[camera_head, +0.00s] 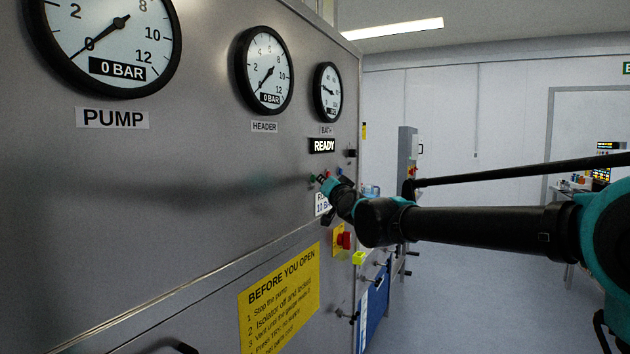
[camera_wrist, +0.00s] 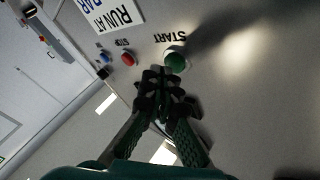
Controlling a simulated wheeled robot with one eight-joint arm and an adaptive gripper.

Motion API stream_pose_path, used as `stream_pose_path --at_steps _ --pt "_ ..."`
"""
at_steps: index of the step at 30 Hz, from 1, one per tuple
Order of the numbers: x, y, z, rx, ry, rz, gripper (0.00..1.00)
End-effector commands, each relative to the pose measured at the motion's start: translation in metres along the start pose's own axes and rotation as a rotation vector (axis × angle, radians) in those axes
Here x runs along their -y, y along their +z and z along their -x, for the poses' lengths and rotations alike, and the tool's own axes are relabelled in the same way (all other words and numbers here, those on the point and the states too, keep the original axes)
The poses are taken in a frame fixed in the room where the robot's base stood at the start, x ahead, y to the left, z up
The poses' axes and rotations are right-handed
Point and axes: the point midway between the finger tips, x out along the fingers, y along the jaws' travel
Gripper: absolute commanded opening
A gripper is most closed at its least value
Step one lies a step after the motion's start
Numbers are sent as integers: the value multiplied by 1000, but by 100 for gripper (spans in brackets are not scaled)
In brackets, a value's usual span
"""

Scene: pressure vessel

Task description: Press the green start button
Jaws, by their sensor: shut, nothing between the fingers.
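The green start button (camera_wrist: 176,62) sits on the grey metal panel beside the label START, seen upside down in the wrist view. My gripper (camera_wrist: 163,80) is shut and empty. Its fingertips are right by the button, and they overlap its lower edge in the picture. I cannot tell whether they touch it. In the head view my gripper (camera_head: 324,181) is at the panel below the lit READY display (camera_head: 322,146). The button is small there and partly hidden by the gripper.
A red STOP button (camera_wrist: 128,59) and a blue button (camera_wrist: 103,72) lie left of the green one in the wrist view. A red isolator switch (camera_head: 345,240) is below my gripper. Gauges, including the PUMP gauge (camera_head: 107,40), read 0 BAR. Open floor lies to the right.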

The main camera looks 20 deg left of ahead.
Motion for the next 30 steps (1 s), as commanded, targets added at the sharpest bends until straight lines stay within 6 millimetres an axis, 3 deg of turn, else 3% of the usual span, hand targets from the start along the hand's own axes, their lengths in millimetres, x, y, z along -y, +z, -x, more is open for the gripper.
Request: stream_pose_path --at_steps 30 --pt "5 4 -6 0 0 0 0"
